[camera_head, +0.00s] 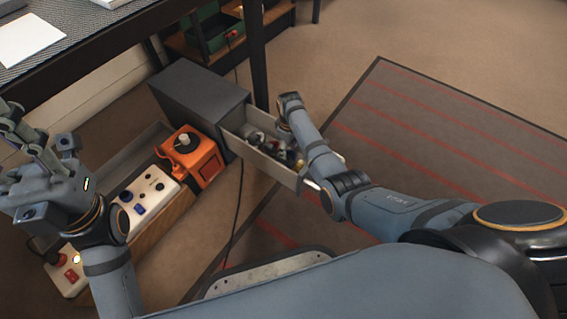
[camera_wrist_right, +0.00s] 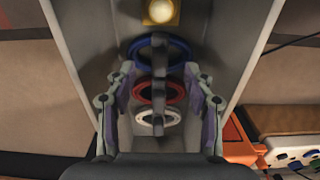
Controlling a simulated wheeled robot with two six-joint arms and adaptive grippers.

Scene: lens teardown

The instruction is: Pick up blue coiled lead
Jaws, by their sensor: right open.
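The blue coiled lead (camera_wrist_right: 136,52) shows as a ring inside the grey drawer (camera_wrist_right: 85,25) in the right wrist view. A grey upright piece crosses in front of its middle. My right gripper (camera_wrist_right: 159,72) is open, with one finger on each side of the row of rings. The blue ring lies near its fingertips; I cannot tell whether they touch. In the head view my right arm reaches down to the open drawer (camera_head: 308,181), where the blue lead cannot be made out clearly. My left gripper (camera_head: 35,150) is raised at the left, away from the drawer; its opening is unclear.
A red ring (camera_wrist_right: 141,92) and a white ring (camera_wrist_right: 139,117) lie nearer the wrist, between the fingers. A yellow block (camera_wrist_right: 161,14) sits beyond the blue ring. An orange device (camera_head: 205,165) stands beside the dark cabinet (camera_head: 200,95). A table leg (camera_head: 257,60) stands behind the drawer.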

